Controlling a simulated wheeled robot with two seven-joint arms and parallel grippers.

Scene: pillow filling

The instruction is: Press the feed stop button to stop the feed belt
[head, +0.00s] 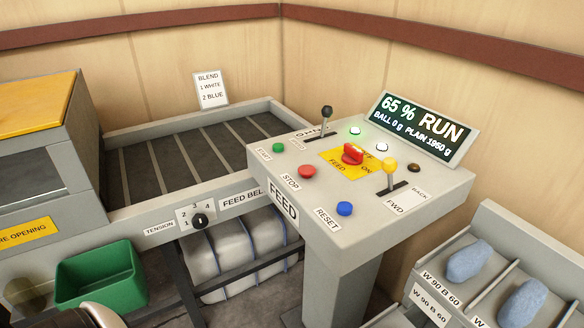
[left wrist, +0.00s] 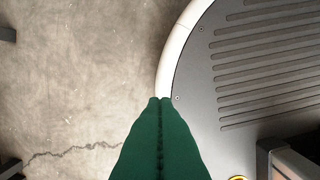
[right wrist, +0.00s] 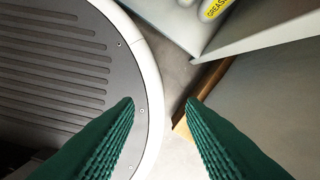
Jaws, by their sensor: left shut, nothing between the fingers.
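The feed control console (head: 330,218) stands in the middle of the head view. Its red stop button (head: 307,171) is a round cap beside the STOP label, with the green start button (head: 278,147) behind it to the left and a blue reset button (head: 344,208) to the right. The feed belt (head: 165,150) runs to the left of the console. The display (head: 420,127) reads 65 % RUN. My left gripper (left wrist: 160,99) is shut and empty in the left wrist view, above the floor by my base. My right gripper (right wrist: 160,100) is open and empty. Neither gripper shows in the head view.
A red rotary switch (head: 353,153), a yellow-knobbed lever (head: 389,168) and a black-knobbed lever (head: 326,113) stand up from the console. A green bin (head: 100,278) sits at lower left. A divided rack (head: 490,240) with blue pieces is at right.

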